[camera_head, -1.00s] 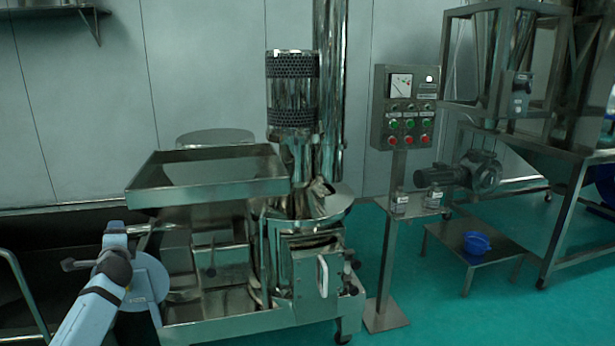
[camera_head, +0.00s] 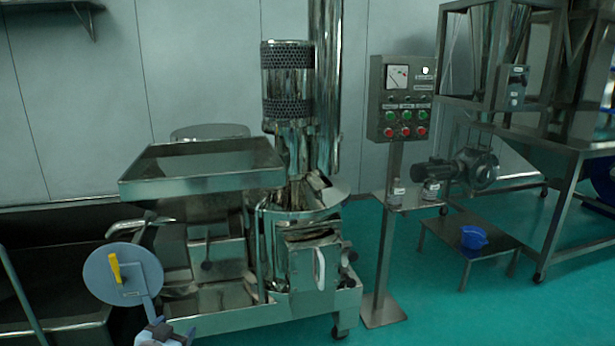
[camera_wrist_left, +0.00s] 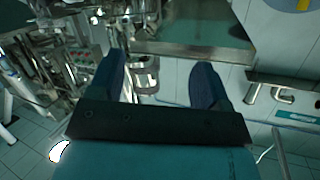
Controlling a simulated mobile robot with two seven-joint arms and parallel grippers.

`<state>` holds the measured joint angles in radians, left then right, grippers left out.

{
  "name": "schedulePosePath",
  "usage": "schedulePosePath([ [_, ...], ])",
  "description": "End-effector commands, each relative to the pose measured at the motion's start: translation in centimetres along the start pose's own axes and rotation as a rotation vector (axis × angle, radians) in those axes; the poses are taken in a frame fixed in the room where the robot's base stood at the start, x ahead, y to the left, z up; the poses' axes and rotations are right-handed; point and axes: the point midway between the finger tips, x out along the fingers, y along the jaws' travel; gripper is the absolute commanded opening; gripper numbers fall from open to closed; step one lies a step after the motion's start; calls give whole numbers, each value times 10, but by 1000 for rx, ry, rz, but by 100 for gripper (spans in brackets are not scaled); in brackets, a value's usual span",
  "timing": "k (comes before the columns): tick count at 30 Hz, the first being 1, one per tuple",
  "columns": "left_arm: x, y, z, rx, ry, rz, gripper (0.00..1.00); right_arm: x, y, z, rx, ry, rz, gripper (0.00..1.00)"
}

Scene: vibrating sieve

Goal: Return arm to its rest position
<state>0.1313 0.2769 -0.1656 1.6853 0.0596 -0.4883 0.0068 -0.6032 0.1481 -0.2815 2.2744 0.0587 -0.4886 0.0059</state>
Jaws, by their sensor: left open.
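My right gripper is not in view.
The sieve machine's wide tray (camera_head: 200,183) overhangs on its left. A control box (camera_head: 402,97) stands on a post to its right. Green floor is clear at the front right.

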Motion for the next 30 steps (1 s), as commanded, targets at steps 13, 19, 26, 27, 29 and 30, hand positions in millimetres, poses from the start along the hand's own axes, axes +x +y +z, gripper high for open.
schedulePosePath([
  [13, -194, 173, 114, -162, -76, 226, 71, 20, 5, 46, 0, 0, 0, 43],
  [19, -251, 200, 120, -229, -97, 265, 71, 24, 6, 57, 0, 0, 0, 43],
  [26, -280, 199, 93, -248, -119, 270, 71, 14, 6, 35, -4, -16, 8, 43],
  [27, -281, 197, 90, -246, -124, 268, 71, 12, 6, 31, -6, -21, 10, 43],
  [29, -283, 195, 84, -242, -131, 266, 71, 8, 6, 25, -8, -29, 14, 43],
  [30, -285, 192, 78, -239, -136, 264, 71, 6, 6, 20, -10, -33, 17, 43],
])
